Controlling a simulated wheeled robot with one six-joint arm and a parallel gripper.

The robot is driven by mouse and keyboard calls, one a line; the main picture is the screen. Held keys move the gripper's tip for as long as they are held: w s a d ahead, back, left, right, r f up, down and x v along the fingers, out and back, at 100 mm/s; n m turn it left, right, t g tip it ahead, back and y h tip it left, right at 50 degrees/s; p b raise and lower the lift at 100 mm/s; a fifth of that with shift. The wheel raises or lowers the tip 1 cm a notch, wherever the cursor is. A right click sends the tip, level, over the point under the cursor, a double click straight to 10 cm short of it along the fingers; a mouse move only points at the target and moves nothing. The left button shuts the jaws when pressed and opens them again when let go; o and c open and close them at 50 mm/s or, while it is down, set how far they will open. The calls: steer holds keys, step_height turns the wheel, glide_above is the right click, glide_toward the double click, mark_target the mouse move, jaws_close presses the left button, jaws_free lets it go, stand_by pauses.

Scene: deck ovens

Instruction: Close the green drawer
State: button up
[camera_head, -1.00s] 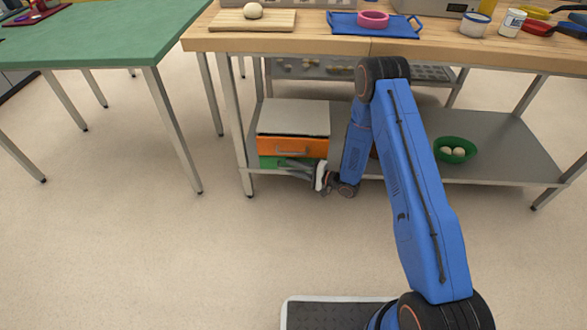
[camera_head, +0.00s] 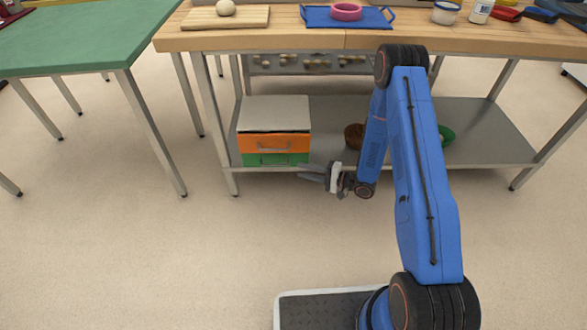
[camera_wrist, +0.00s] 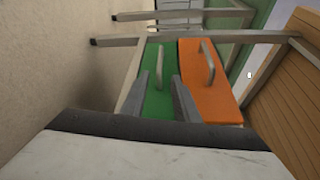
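The green drawer (camera_head: 262,159) is the lower drawer of a small cabinet on the table's lower shelf. Its front looks about level with the orange drawer (camera_head: 253,145) above it, with no clear gap. In the wrist view the green drawer (camera_wrist: 157,103) shows left of the orange drawer (camera_wrist: 206,95), each with a bar handle. My gripper (camera_head: 304,171) is just in front and to the right of the cabinet, apart from the green front. In the wrist view my gripper's (camera_wrist: 160,88) two fingers are spread with nothing between them.
The grey lower shelf (camera_head: 480,145) has its front edge near my gripper, and a table leg (camera_head: 220,140) stands left of the cabinet. A brown bowl (camera_head: 354,136) and a green bowl (camera_head: 446,135) are partly behind my arm. The floor in front is clear.

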steer(key=shift+v, duration=2.15)
